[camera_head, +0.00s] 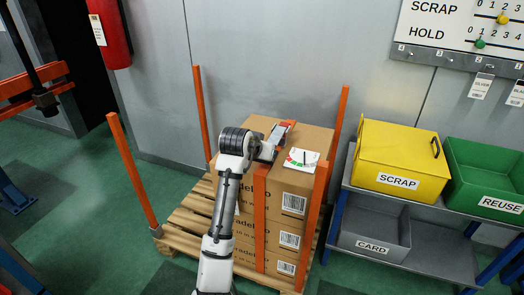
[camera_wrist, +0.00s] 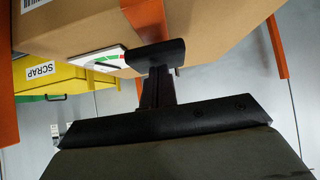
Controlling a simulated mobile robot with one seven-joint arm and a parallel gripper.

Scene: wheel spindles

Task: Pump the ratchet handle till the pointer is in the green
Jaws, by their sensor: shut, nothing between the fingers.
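A stack of brown cartons (camera_head: 310,137) stands on a wooden pallet, with an orange strap (camera_head: 260,220) running down its front. On top lies a white gauge card (camera_head: 302,157) with red and green parts and a dark pointer; the pointer's exact reading is too small to tell. A grey and red piece (camera_head: 285,126), apparently the ratchet handle, sits behind my gripper (camera_head: 268,150). In the wrist view my black gripper (camera_wrist: 157,55) is shut and empty, close to the strap (camera_wrist: 146,18) and card (camera_wrist: 98,60). The ratchet is hidden there.
Orange posts (camera_head: 134,175) rise around the pallet (camera_head: 187,222). A yellow SCRAP bin (camera_head: 398,150), green REUSE bin (camera_head: 490,170) and grey CARD bin (camera_head: 372,223) stand on a rack at the right.

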